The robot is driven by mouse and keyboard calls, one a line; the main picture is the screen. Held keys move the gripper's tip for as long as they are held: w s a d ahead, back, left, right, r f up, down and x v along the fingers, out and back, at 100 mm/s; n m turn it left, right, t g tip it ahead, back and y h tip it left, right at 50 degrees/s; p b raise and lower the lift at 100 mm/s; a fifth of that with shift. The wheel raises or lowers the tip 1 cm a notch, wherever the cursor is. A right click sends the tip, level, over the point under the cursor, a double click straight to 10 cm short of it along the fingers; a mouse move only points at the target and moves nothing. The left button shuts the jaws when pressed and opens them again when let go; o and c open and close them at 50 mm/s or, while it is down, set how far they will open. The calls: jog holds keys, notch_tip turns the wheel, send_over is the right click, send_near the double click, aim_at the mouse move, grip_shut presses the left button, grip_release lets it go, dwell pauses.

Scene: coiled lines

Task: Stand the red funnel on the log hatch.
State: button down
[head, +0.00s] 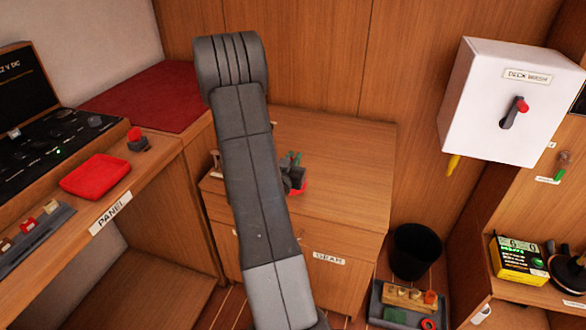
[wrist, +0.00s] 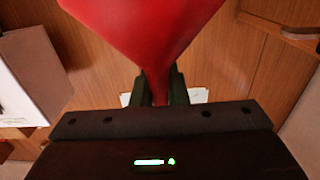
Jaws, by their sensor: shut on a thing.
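The red funnel (wrist: 145,30) fills the top of the wrist view, its wide cone toward the top and its narrow spout down between my fingers. My gripper (wrist: 155,88) is shut on the spout. In the head view my gripper (head: 292,165) is partly behind my arm, over the wooden locker labelled GEAR (head: 345,150). A small red part of the funnel (head: 300,189) shows beside it. I cannot tell how far it is above the locker top. I cannot make out a log hatch in either view; my arm covers part of the locker.
A panel desk with a red tray (head: 95,176) is at the left. A white DECK WASH box (head: 510,100) hangs on the right wall. A black bin (head: 415,252) and a grey tray (head: 378,322) of small parts are at the lower right. The locker top's right side is clear.

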jog(key=shift+f, duration=1.5)
jog(key=shift+f, duration=0.1)
jog(key=shift+f+b, duration=0.1)
jog(key=shift+b, duration=0.25)
jog(key=c, duration=1.4)
grip_release()
jog(key=shift+c, duration=0.2)
